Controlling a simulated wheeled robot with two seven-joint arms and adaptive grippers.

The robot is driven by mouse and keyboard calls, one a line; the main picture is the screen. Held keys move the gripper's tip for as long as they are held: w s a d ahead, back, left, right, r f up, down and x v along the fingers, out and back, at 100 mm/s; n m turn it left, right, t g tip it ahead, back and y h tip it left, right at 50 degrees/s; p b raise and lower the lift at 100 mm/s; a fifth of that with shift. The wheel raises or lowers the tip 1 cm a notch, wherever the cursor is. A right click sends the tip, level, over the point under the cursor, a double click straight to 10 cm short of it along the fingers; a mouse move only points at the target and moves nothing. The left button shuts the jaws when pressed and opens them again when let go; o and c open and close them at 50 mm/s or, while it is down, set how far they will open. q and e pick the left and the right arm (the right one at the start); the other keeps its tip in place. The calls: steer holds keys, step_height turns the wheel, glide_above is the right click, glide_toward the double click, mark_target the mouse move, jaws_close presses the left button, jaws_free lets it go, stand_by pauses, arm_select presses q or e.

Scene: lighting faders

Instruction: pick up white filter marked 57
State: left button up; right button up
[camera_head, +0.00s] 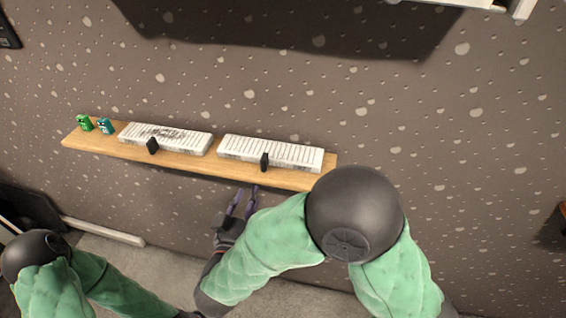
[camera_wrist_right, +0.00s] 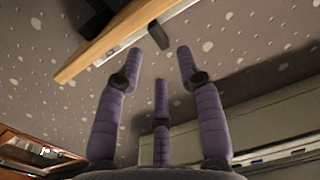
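I cannot make out a white filter marked 57 in either view; no number can be read. On the wooden wall shelf (camera_head: 185,158) lie two long white slatted panels, the left one (camera_head: 165,138) with a dark scribble and the right one (camera_head: 270,152) plain. My right gripper (camera_head: 244,198) is below the shelf's front edge, apart from it. In the right wrist view its purple fingers (camera_wrist_right: 160,58) are spread and empty, pointing up toward the shelf's underside (camera_wrist_right: 125,42). My left gripper is out of view; only part of its arm shows at lower left.
A small black block (camera_head: 152,146) stands at the left panel's front and another (camera_head: 265,161) at the right panel's front. A green figure (camera_head: 84,123) and a teal figure (camera_head: 105,126) stand at the shelf's left end.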

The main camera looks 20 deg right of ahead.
mark_target(264, 166)
steer(key=shift+h, duration=0.3)
steer(key=w+d, duration=0.1)
steer(key=w+d+r+b, duration=0.1)
steer(key=w+d, duration=0.1)
steer(key=shift+w+d, duration=0.1)
steer(key=shift+d, duration=0.15)
steer(key=shift+b+x, duration=0.65)
steer(key=shift+x, duration=2.05)
steer(key=shift+r, duration=0.2)
jaws_close()
